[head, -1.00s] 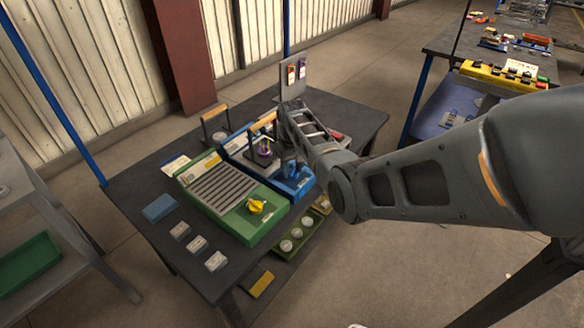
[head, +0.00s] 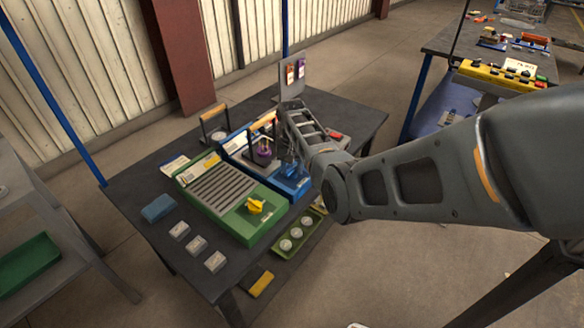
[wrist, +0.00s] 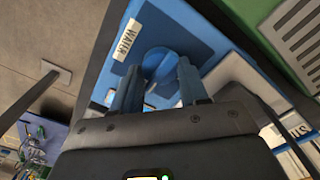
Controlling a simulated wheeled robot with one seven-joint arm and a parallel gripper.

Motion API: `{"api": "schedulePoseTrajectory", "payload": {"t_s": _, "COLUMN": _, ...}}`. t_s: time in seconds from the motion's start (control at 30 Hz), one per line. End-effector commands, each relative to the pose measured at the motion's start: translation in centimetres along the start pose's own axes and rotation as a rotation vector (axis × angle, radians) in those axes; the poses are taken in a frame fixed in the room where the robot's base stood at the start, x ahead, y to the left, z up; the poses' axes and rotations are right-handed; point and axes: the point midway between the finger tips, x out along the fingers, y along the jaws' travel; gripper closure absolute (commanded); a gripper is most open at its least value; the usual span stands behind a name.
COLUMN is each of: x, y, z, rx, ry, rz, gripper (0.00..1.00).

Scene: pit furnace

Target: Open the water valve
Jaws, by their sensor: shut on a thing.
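The water valve's round blue knob (wrist: 158,58) is on a blue unit with a white WATER label in the wrist view. In the head view this blue unit (head: 293,188) stands on the dark table. My gripper (wrist: 158,67) has one finger on each side of the knob and is shut on it. From the head camera, my gripper (head: 290,165) is at the blue unit, and my wrist and fingers hide most of the knob. The knob's exact turn angle cannot be read.
A green unit (head: 225,195) with a grille and a yellow knob (head: 256,205) stands left of the blue unit. A purple item (head: 262,153) is close to my gripper. A handled frame (head: 213,122) rises behind. Several small blocks lie at the table's left front.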

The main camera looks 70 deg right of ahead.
Motion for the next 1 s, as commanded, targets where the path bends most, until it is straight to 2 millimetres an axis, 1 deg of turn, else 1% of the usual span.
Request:
{"api": "schedulePoseTrajectory", "payload": {"t_s": 0.03, "x": 0.8, "y": -0.2, "z": 0.6, "rx": -0.005, "ry": -0.013, "rz": -0.002, "gripper": 0.87}}
{"api": "schedulePoseTrajectory", "payload": {"t_s": 0.1, "x": 0.8, "y": -0.2, "z": 0.6, "rx": -0.005, "ry": -0.012, "rz": -0.002, "gripper": 0.87}}
{"api": "schedulePoseTrajectory", "payload": {"t_s": 0.13, "x": 0.8, "y": -0.2, "z": 0.6, "rx": -0.005, "ry": -0.012, "rz": -0.002, "gripper": 0.56}}
{"api": "schedulePoseTrajectory", "payload": {"t_s": 0.37, "x": 0.8, "y": -0.1, "z": 0.6, "rx": -0.003, "ry": -0.013, "rz": -0.001, "gripper": 0.34}}
{"api": "schedulePoseTrajectory", "payload": {"t_s": 0.67, "x": 0.2, "y": 0.0, "z": 0.3, "rx": -0.002, "ry": -0.006, "rz": 0.0, "gripper": 0.33}}
{"api": "schedulePoseTrajectory", "payload": {"t_s": 0.77, "x": -0.7, "y": -0.1, "z": 0.2, "rx": -0.002, "ry": -0.003, "rz": 0.0, "gripper": 0.33}}
{"api": "schedulePoseTrajectory", "payload": {"t_s": 0.87, "x": -2.1, "y": -0.1, "z": 0.2, "rx": -0.003, "ry": -0.003, "rz": -0.001, "gripper": 0.33}}
{"api": "schedulePoseTrajectory", "payload": {"t_s": 1.0, "x": -4.6, "y": -0.1, "z": 0.3, "rx": -0.004, "ry": -0.004, "rz": -0.001, "gripper": 0.33}}
